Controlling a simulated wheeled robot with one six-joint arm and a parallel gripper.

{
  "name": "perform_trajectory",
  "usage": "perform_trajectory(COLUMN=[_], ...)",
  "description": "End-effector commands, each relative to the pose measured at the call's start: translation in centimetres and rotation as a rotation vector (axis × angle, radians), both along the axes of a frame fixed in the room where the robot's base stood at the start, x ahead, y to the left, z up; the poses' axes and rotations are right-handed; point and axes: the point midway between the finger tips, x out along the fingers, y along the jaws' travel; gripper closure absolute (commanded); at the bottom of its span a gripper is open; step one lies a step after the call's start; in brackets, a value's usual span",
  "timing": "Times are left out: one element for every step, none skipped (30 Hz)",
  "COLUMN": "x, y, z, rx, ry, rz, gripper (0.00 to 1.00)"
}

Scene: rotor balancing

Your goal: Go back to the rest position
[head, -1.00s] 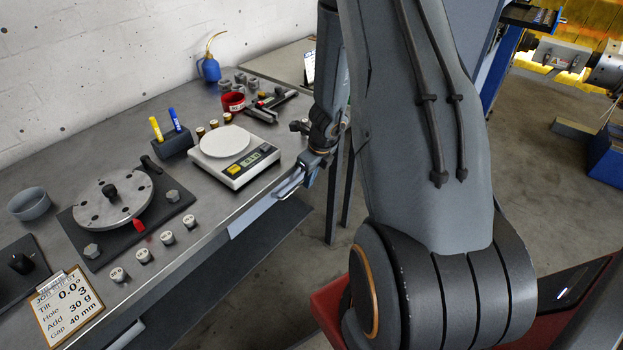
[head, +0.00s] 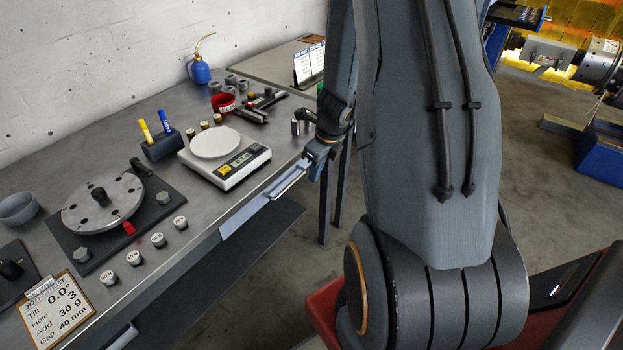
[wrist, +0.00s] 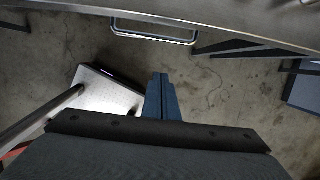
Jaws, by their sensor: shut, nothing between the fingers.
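My gripper (wrist: 161,80) is shut and empty in the wrist view, its blue fingers together over the concrete floor. The bench's front edge and a metal handle (wrist: 155,33) lie beyond the fingertips, apart from them in the picture. In the head view my arm hangs down the middle, with the wrist beside the right part of the bench's front edge. The arm hides part of the bench's right end and the floor behind it.
The bench (head: 95,130) carries a rotor disc (head: 103,203) on a dark plate, a scale (head: 226,160), a pen holder (head: 163,146), a red cup (head: 223,102), a blue oil bottle (head: 200,70) and a clipboard (head: 57,312). Open floor (head: 545,200) lies to the right.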

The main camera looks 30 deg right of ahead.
Motion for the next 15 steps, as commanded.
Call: perform_trajectory(x=[-0.2,-0.3,-0.4,-0.5,-0.6,-0.7,-0.7,-0.8,-0.8,-0.8,-0.9,-0.9,-0.9,-0.9,-0.9], y=[-0.1,-0.2,-0.2,-0.3,-0.3,-0.3,-0.3,-0.3,-0.3,-0.3,-0.3,-0.4,-0.4,-0.4,-0.3], z=[1.2,1.6,2.1,2.4,2.6,2.9,3.1,3.2,3.4,3.4,3.5,3.5,3.5,3.5,3.5], rx=[-0.002,-0.002,-0.002,-0.003,-0.002,-0.001,-0.001,-0.001,-0.001,-0.001,-0.001,0.000,0.000,0.000,-0.001], ry=[-0.002,-0.002,-0.002,-0.002,-0.002,-0.002,0.000,0.000,0.000,0.000,0.000,0.001,0.001,0.001,0.001], rz=[0.000,0.000,-0.001,0.000,0.000,0.000,0.001,0.000,-0.001,-0.001,-0.001,-0.001,-0.001,-0.001,0.003], gripper=[1.00,1.00,1.00,1.00,1.00,1.00,1.00,1.00,1.00,1.00,1.00,1.00,1.00,1.00,1.00])
